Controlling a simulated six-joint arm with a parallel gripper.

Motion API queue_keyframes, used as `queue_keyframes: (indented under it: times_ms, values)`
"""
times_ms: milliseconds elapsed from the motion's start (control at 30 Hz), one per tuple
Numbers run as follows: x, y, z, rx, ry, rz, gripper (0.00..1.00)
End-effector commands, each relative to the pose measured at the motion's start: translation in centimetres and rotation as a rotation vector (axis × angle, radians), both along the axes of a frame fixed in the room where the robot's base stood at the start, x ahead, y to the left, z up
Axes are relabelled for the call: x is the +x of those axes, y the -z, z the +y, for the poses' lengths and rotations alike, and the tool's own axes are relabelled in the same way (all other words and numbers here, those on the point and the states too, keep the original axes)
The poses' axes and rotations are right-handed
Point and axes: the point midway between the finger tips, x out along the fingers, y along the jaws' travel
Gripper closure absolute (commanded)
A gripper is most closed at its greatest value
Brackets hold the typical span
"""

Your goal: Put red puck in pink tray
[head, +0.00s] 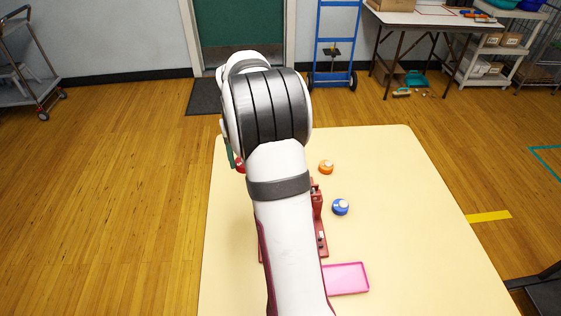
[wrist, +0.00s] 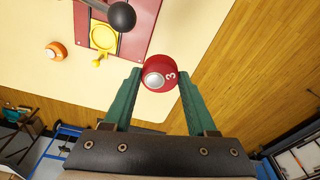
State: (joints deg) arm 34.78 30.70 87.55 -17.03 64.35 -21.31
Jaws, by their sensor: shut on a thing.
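The red puck (wrist: 165,68) has a pale knob and a white 3 on it. In the wrist view my gripper (wrist: 160,75) has its two green fingers on either side of the puck, shut on it. In the head view a small part of the red puck (head: 240,167) shows beside a green finger, near the table's far left edge; my arm hides the rest. I cannot tell whether the puck is off the table. The pink tray (head: 348,278) lies at the near part of the table, right of my arm, partly hidden by it. Its visible part is empty.
An orange puck (head: 326,167) and a blue puck (head: 340,207) stand right of my arm. A red fixture (head: 321,241) lies partly under my arm; the wrist view shows its yellow ring (wrist: 103,37) and a dark ball knob (wrist: 121,16). The table's right side is clear.

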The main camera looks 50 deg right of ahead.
Motion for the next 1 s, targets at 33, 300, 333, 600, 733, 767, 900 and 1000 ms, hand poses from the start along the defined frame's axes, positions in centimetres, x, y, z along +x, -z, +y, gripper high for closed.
queue_keyframes:
  times_ms: [33, 300, 333, 600, 733, 767, 900, 1000]
  values:
    - [0.6, -1.2, 2.3, -0.002, -0.045, -0.003, 0.85]
    - [1.0, -5.4, 11.6, -0.002, -0.235, -0.001, 0.85]
    - [0.8, -5.7, 12.4, -0.001, -0.253, -0.001, 0.85]
    - [-1.3, -7.9, 18.1, 0.001, -0.43, 0.001, 0.85]
    - [-3.2, -8.0, 19.4, 0.003, -0.558, 0.005, 0.85]
    - [-3.7, -7.8, 19.2, 0.002, -0.587, 0.007, 0.85]
    - [-5.4, -6.3, 17.4, 0.006, -0.695, 0.011, 0.85]
    - [-6.6, -5.1, 15.6, 0.008, -0.757, 0.013, 0.85]
